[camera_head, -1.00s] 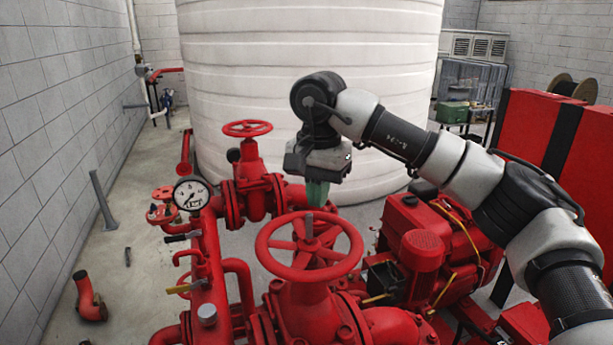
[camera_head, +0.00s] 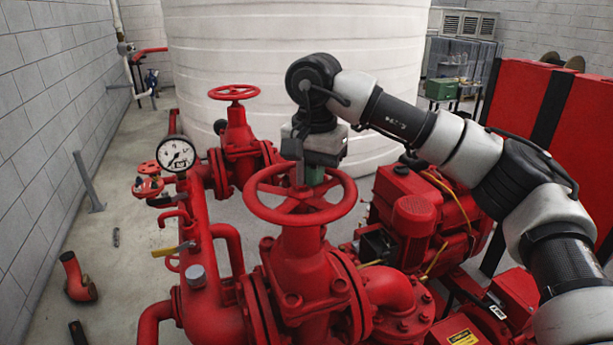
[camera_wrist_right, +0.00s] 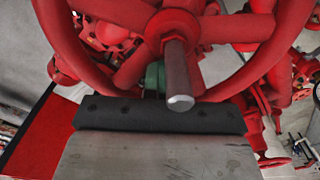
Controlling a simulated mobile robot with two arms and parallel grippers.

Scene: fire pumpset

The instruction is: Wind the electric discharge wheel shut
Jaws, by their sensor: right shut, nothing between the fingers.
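A large red handwheel (camera_head: 260,207) with spokes tops the near red valve in the middle of the head view. My right gripper (camera_head: 311,178) comes down from above at the wheel's far side. Its green fingers are shut and empty, and appear to sit inside the ring, between the spokes and near the hub. In the right wrist view the wheel's rim (camera_wrist_right: 72,62) curves round the view, the grey spindle (camera_wrist_right: 178,80) sticks up at the hub, and a green finger part (camera_wrist_right: 154,78) shows beside it. The fingertips' contact with a spoke is hidden. My left gripper is out of view.
A smaller red handwheel (camera_head: 234,92) stands on a valve farther back. A white-faced gauge (camera_head: 177,155) and red pipework are at the left. A red engine (camera_head: 415,215) sits right of the near valve, under my right arm. A large white tank (camera_head: 290,60) stands behind.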

